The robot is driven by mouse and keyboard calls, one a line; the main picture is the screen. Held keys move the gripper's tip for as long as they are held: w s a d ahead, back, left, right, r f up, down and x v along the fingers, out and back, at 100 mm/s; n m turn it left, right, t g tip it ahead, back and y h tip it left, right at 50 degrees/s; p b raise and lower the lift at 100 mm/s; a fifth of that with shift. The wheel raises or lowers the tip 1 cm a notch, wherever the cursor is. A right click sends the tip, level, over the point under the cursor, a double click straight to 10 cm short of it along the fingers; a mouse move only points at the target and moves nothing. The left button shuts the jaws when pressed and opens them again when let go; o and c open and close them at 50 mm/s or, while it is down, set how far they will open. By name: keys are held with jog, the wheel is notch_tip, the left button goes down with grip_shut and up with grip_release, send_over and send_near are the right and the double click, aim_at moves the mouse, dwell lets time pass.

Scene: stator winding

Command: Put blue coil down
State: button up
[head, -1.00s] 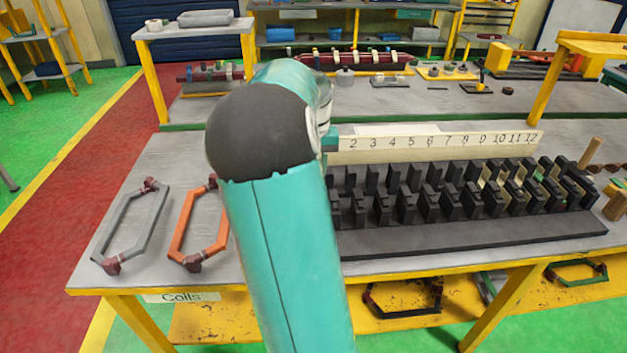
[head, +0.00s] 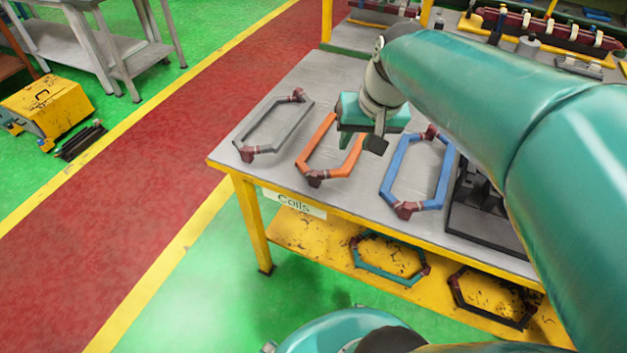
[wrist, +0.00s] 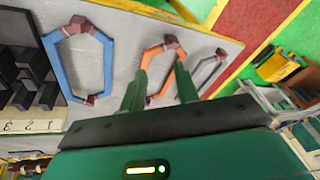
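The blue coil (head: 443,175) lies flat on the grey table (head: 300,75), to the right of the orange coil (head: 302,158). It also shows at the left of the wrist view (wrist: 54,64). My gripper (head: 375,142) is over the table near the orange coil, to the left of the blue coil. In the wrist view my gripper's two fingers (wrist: 160,75) stand apart with nothing between them. The orange coil lies beyond them there, and the blue coil is clear of the fingers.
A grey coil (head: 262,122) lies left of the orange one. The black slotted stator block (head: 480,205) is right of the blue coil, partly behind my arm. A yellow lower shelf (head: 310,235) holds a green coil (head: 365,265) and a dark coil (head: 490,318).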

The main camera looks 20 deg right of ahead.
jog(key=s+a+n+t, duration=0.2)
jog(key=s+a, duration=0.5)
jog(key=a, duration=0.4)
jog(key=shift+s+a+f+n+h, duration=0.2)
jog(key=shift+f+n+h, duration=0.15)
jog(key=shift+n, duration=0.45)
